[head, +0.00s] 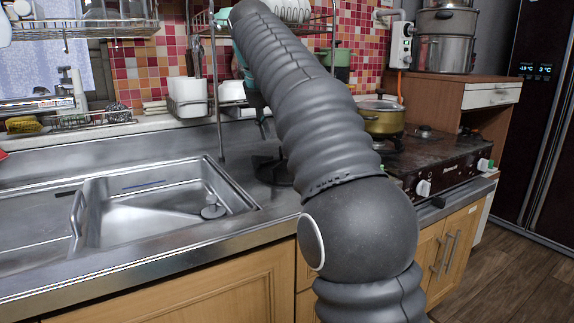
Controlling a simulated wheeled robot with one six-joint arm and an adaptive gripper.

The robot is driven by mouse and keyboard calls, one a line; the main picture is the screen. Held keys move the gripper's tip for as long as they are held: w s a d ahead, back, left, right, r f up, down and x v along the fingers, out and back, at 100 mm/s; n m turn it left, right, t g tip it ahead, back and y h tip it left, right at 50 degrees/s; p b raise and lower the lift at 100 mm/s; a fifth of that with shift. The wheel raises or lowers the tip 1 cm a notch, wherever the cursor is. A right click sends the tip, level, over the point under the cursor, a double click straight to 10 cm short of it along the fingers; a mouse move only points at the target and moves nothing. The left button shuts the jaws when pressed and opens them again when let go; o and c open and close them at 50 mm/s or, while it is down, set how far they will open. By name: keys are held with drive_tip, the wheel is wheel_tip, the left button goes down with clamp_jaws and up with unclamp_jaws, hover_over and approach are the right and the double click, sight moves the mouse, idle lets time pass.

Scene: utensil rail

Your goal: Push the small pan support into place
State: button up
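A black, round, low object (270,172) lies on the steel counter between the sink and the stove, partly hidden behind my arm. It looks like a small pan support, but I cannot tell for sure or see how it sits. The stove (458,163) is at the right, its left part covered by my arm. My grey arm crosses the middle of the view from bottom to top.
A yellow-green pot (382,116) stands on the stove. The empty sink (150,205) is at the left. A wire rack (312,24) hangs above, its thin post reaching down beside the sink. White containers (188,97) stand at the back. Wooden cabinets (190,296) line the front.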

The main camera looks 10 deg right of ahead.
sight(280, 162)
drive_tip(key=x, duration=0.5)
drive_tip(key=shift+w+x, duration=0.15)
drive_tip(key=shift+x, duration=1.2)
drive_tip(key=shift+w+x, duration=0.15)
drive_tip(key=shift+x, duration=1.2)
drive_tip(key=shift+a, duration=0.15)
drive_tip(key=shift+r, duration=0.1)
clamp_jaws()
